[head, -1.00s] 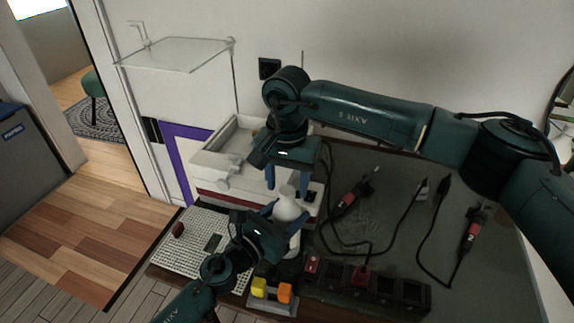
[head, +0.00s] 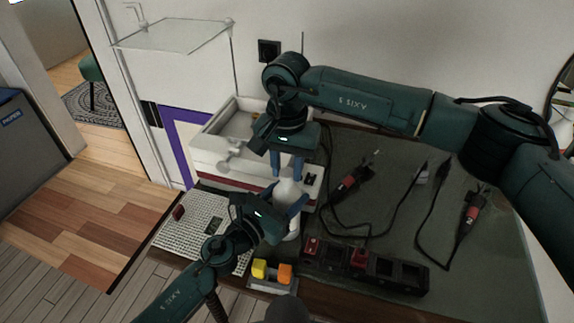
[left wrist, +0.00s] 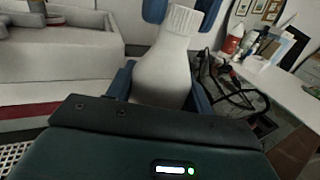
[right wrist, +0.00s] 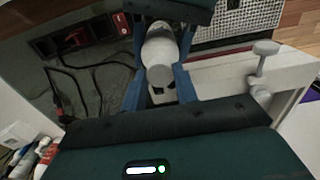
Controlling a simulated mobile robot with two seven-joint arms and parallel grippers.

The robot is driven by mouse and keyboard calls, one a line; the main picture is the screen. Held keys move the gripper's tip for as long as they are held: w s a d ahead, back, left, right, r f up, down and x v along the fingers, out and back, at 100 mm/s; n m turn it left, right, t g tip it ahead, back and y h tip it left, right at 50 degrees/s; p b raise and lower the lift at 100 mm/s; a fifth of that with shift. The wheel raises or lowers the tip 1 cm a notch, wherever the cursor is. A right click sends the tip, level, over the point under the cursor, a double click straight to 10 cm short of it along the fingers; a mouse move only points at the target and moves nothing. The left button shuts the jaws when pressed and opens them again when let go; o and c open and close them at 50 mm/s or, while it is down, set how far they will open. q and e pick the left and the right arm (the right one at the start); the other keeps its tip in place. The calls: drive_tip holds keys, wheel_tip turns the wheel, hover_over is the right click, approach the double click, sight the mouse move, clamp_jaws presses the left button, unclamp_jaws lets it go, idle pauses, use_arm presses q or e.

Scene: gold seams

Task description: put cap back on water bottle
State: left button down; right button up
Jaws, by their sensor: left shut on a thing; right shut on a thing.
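The white water bottle (head: 291,222) stands upright near the table's front edge. It also shows in the left wrist view (left wrist: 161,72). My left gripper (head: 284,208) is shut around the bottle's body from the front. A white ribbed cap (left wrist: 183,19) is at the top of the bottle neck, in line with it. My right gripper (head: 287,170) points down from above and is shut on the cap. In the right wrist view the cap (right wrist: 160,74) is between the blue fingers. Cap and neck appear to touch; whether the cap is screwed down cannot be told.
A white and red box-shaped unit (head: 214,167) stands behind the bottle. A white perforated board (head: 180,236) lies left. A holder with yellow and orange blocks (head: 272,285) and a black power strip (head: 385,270) are in front and right. Cables and red-handled tools (head: 350,185) lie right.

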drive_tip(key=m, duration=0.8)
drive_tip(key=shift+m, duration=0.4)
drive_tip(key=m, duration=1)
drive_tip(key=shift+m, duration=0.3)
drive_tip(key=m, duration=1.1)
drive_tip(key=shift+f+m, duration=0.1)
drive_tip(key=shift+m, duration=0.2)
drive_tip(key=o, duration=1.1)
